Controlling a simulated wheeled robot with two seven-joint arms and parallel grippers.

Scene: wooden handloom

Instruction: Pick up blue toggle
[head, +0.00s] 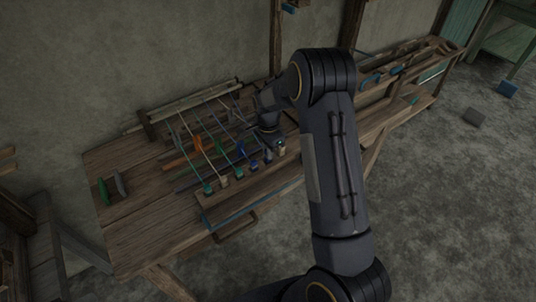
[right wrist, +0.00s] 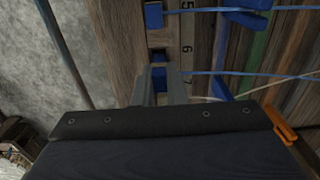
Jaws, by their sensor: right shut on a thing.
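My right gripper (head: 268,148) reaches down over the row of toggles at the front of the loom in the head view. In the right wrist view its fingers (right wrist: 160,90) are shut on a small blue toggle (right wrist: 159,75), beside the number strip near 6 and 7. A blue cord runs from that toggle's side to the right. A second blue toggle (right wrist: 153,15) sits farther up the same rail, near 5, apart from the fingers. The gripper body hides the lower part of the wrist view. My left gripper is not in view.
The wooden loom table (head: 140,235) carries several cords with green (head: 208,188) and beige toggles along its front rail. Coloured slats lie behind them. An orange piece (right wrist: 281,125) is close to my gripper's right side. A green and a grey piece lie at the table's left.

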